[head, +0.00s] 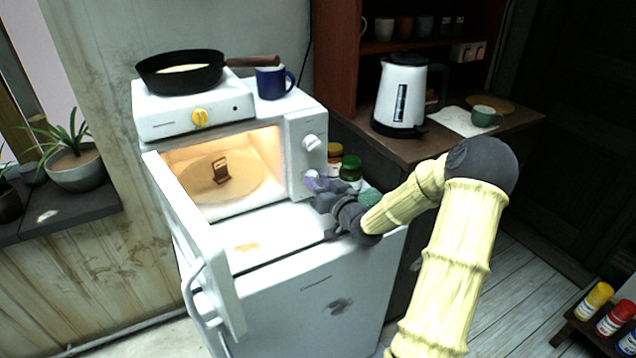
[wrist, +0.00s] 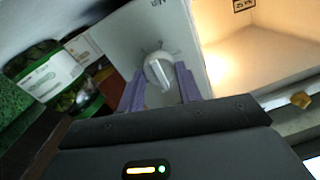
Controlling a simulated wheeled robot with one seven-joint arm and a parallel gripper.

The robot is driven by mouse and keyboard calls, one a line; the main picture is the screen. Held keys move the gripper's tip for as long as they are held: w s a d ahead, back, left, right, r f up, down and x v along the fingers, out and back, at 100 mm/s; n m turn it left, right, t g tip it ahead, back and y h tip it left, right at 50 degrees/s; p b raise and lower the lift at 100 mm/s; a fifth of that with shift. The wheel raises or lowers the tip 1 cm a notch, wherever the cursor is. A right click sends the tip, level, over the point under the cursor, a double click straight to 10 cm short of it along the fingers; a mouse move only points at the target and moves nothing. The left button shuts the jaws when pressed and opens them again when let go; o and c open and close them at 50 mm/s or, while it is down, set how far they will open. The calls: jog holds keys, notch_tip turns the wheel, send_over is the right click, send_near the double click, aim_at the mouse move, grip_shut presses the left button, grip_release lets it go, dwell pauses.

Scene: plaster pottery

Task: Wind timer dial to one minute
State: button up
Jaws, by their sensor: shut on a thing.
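The white microwave (head: 300,112) stands with its door open and its inside lit. Its control panel carries an upper white knob (head: 312,143) and a lower white timer dial (head: 310,174). My gripper (head: 318,183) reaches the lower dial from the right in the head view and partly covers it. In the wrist view, the timer dial (wrist: 158,70) sits between the two purple fingers of my gripper (wrist: 160,88), which are shut on it. Printed marks, including "Min", show around the dial. The exact setting is too small to read.
The open door (head: 200,245) hangs at the front left. A brown object (head: 221,171) stands on the turntable inside. Jars (head: 351,168) stand close to the panel's right. A hot plate with a black pan (head: 180,72) and a blue mug (head: 270,83) are on top.

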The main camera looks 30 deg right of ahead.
jog(key=shift+m, duration=0.3)
jog(key=m+p, duration=0.3)
jog(key=m, duration=0.2)
jog(key=shift+d+m, duration=0.1)
jog(key=shift+m, duration=0.2)
jog(key=m+p, duration=0.1)
jog(key=m, duration=0.2)
jog(key=shift+f+m+t+h+p, duration=0.1)
jog(key=shift+m+t+h+p, duration=0.2)
jog(key=shift+m, duration=0.1)
jog(key=m+p, duration=0.1)
jog(key=m, duration=0.2)
jog(key=shift+f+m, duration=0.1)
jog(key=shift+m, duration=0.3)
jog(key=m+p, duration=0.1)
jog(key=m, duration=0.3)
jog(key=shift+f+m+h, duration=0.1)
jog(key=shift+m+h, duration=0.2)
jog(key=shift+m, duration=0.1)
jog(key=shift+f+m+p, duration=0.1)
jog(key=shift+m+p, duration=0.25)
jog(key=shift+m, duration=1.75)
jog(key=o, duration=1)
